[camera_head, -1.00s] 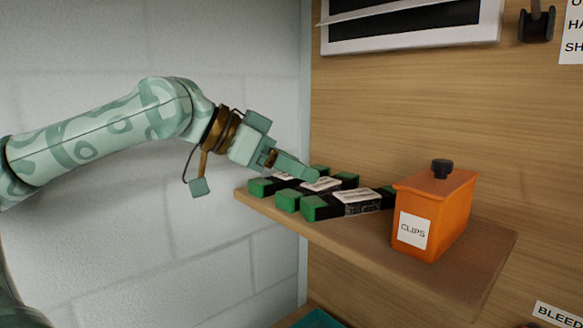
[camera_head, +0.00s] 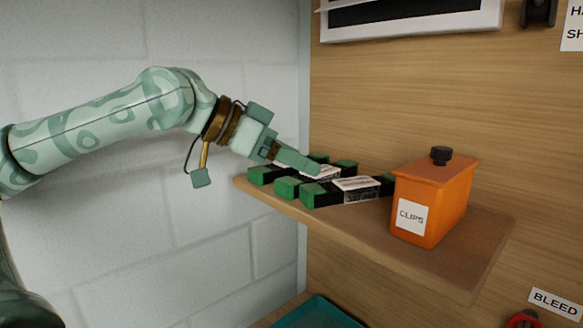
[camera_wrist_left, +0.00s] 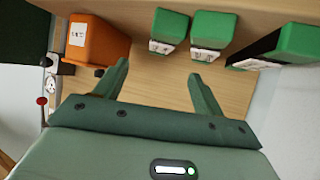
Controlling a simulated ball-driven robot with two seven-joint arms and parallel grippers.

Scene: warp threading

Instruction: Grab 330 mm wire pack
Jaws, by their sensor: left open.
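Three black wire packs with green ends and white labels lie side by side on a wooden shelf: a rear-left pack (camera_head: 259,175), a middle pack (camera_head: 287,188) and a front-right pack (camera_head: 322,195). The label print is too small to read, so I cannot tell which is 330 mm. My left gripper (camera_head: 300,163) is open and empty, over the packs in the head view, partly hiding the rear ones. In the left wrist view, the open fingers (camera_wrist_left: 158,75) point toward the shelf, with green pack ends (camera_wrist_left: 211,30) beyond them. My right gripper is not in view.
An orange CLIPS box (camera_head: 432,200) with a black knob stands on the shelf (camera_head: 450,262), right of the packs. A pale block wall (camera_head: 150,250) is at the left. A teal tray (camera_head: 318,312) lies below the shelf.

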